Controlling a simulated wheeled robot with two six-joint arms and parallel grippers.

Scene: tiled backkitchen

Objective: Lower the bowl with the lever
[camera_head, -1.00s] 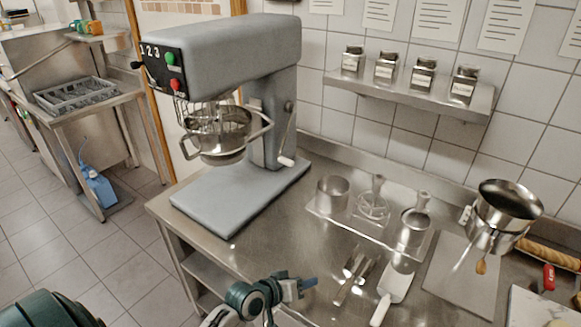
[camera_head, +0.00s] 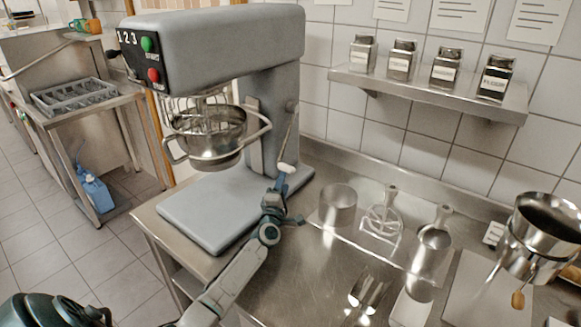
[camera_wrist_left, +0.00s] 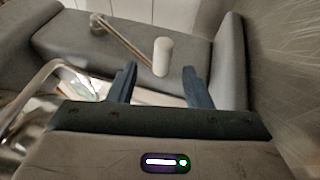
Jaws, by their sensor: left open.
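The grey stand mixer (camera_head: 215,50) stands on the steel counter with its steel bowl (camera_head: 210,140) held up around the wire whisk. The lever (camera_head: 290,138) is on the right side of the mixer's column, a thin rod slanting down to a white knob (camera_head: 286,168). My left gripper (camera_head: 283,183) is just below the knob in the head view. In the left wrist view the white knob (camera_wrist_left: 163,56) shows between and beyond the two open blue fingers (camera_wrist_left: 160,84), apart from both. The lever rod (camera_wrist_left: 120,38) runs from it to the upper left. My right gripper is not in view.
A shelf (camera_head: 430,92) with several jars is on the tiled wall.

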